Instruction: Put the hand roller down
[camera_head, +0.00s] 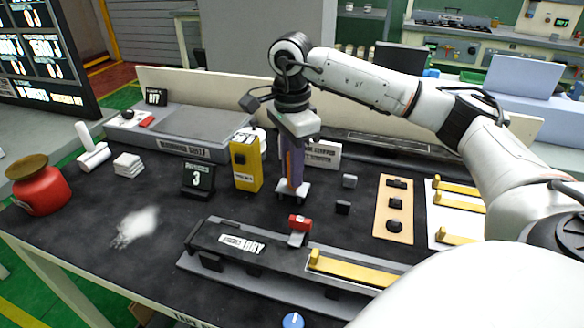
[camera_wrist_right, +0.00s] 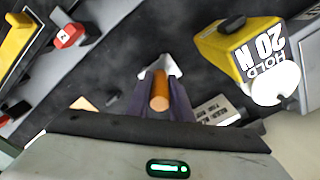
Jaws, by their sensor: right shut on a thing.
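My right gripper (camera_head: 293,180) points straight down over the middle of the dark mat, its purple fingers closed around the hand roller. The roller's orange handle (camera_wrist_right: 160,92) shows upright between the fingers in the wrist view, and a thin strip of it shows in the head view (camera_head: 292,165). Pale grey-white parts show at the fingertips, close to the mat. I cannot tell whether they are the roller's lower end or a stand, or whether they touch the mat. My left gripper is out of view.
A yellow block (camera_head: 246,164) marked for holding stands close left of the gripper. A black "3" sign (camera_head: 198,178) is farther left. A grey rail fixture (camera_head: 225,250) with a red clip (camera_head: 299,224) lies in front. A tan board (camera_head: 394,222) lies to the right. Small dark blocks lie between.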

